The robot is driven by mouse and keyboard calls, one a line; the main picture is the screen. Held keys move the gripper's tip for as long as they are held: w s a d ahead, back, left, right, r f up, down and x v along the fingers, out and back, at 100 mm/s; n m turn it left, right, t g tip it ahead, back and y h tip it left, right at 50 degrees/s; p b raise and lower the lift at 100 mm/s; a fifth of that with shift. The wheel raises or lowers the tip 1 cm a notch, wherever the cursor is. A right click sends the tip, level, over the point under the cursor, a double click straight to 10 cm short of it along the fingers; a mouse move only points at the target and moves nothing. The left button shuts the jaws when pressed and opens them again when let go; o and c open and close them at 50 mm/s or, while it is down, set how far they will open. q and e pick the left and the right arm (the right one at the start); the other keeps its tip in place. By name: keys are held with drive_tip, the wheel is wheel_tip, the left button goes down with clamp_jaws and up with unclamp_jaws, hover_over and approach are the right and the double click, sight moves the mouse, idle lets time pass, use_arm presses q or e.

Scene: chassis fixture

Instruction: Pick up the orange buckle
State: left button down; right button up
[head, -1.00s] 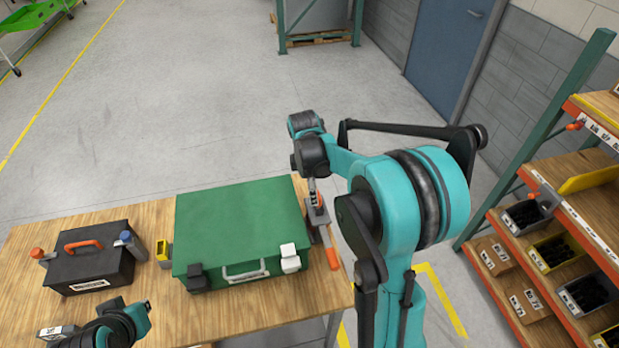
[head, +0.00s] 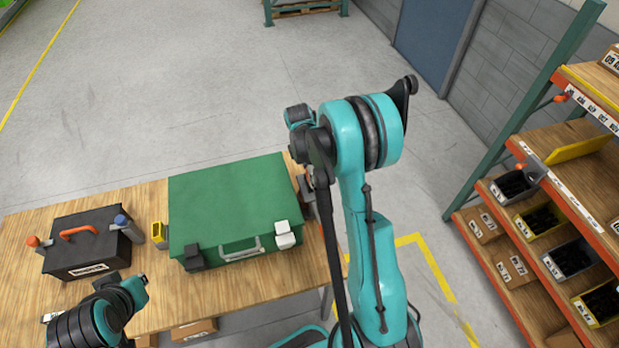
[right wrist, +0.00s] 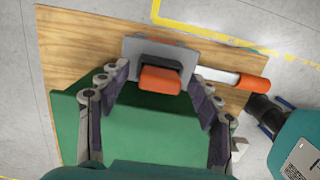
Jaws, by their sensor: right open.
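The orange buckle (right wrist: 160,80) shows in the right wrist view as a block on a grey plate (right wrist: 190,57) beside the green case (right wrist: 150,140). My right gripper (right wrist: 158,78) is open, with one finger on either side of the buckle. The fingertips appear close to the buckle's sides, but I cannot tell whether they touch it. In the head view my right arm hides the buckle and the right gripper. Only part of the grey plate (head: 308,196) shows at the case's right edge.
A rod with an orange handle (right wrist: 247,84) extends from the plate. The green case (head: 228,200) fills the middle of the wooden table (head: 262,295). A bin shelf (head: 560,215) stands at right.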

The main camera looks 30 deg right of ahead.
drive_tip(key=c, duration=1.3)
drive_tip(key=shift+r, duration=0.15)
